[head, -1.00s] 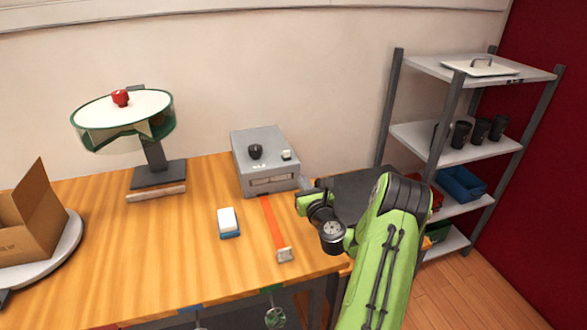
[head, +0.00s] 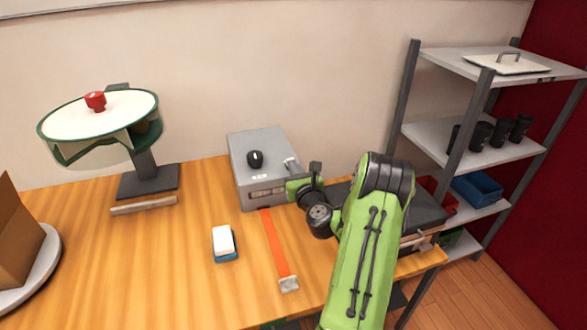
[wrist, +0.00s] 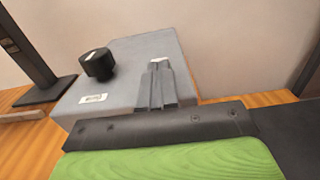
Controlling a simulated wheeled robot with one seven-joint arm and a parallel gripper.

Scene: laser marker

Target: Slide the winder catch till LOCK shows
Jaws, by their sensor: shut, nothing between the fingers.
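The winder looks to be the grey box (head: 262,150) at the back of the wooden table, with an orange strap (head: 273,245) running from its front. A black knob (head: 255,160) stands on its top and also shows in the wrist view (wrist: 98,64). A small white label (wrist: 93,98) lies near the front top edge; its lettering is too small to read. My gripper (head: 290,163) is shut and empty, its fingers over the box's right top side. In the wrist view a small pale piece, perhaps the catch (wrist: 159,60), shows at the fingertips; contact cannot be told.
A blue-and-white block (head: 224,243) lies left of the strap. A round-topped stand with a red knob (head: 95,101) is at the left. A cardboard box (head: 18,250) is at the left edge. A metal shelf (head: 470,130) stands right of the table.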

